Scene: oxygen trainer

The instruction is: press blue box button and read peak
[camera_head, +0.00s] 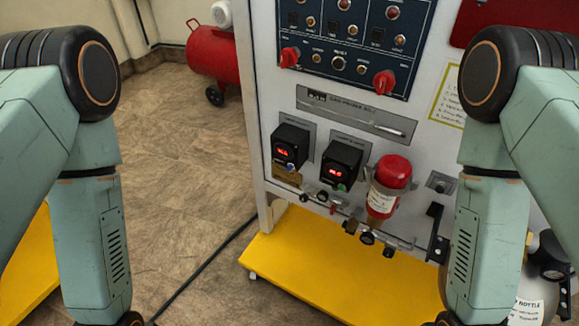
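Two black boxes with lit red displays are mounted side by side on the white panel in the head view. The left box (290,147) has a small blue button (290,167) under its display. The right box (341,162) has a small green button (341,187) at its lower edge. The red digits on both are too small to read surely. My two arms hang down at the left and right sides of the view. Both run out of the bottom edge, so neither gripper shows. Nothing of mine touches the boxes.
A red-capped bottle (388,188) sits right of the boxes. Knobs and fittings stick out below them. A dark control panel (352,40) with red knobs is above. A yellow platform (330,262) juts out at the base. A cable lies on the floor at left.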

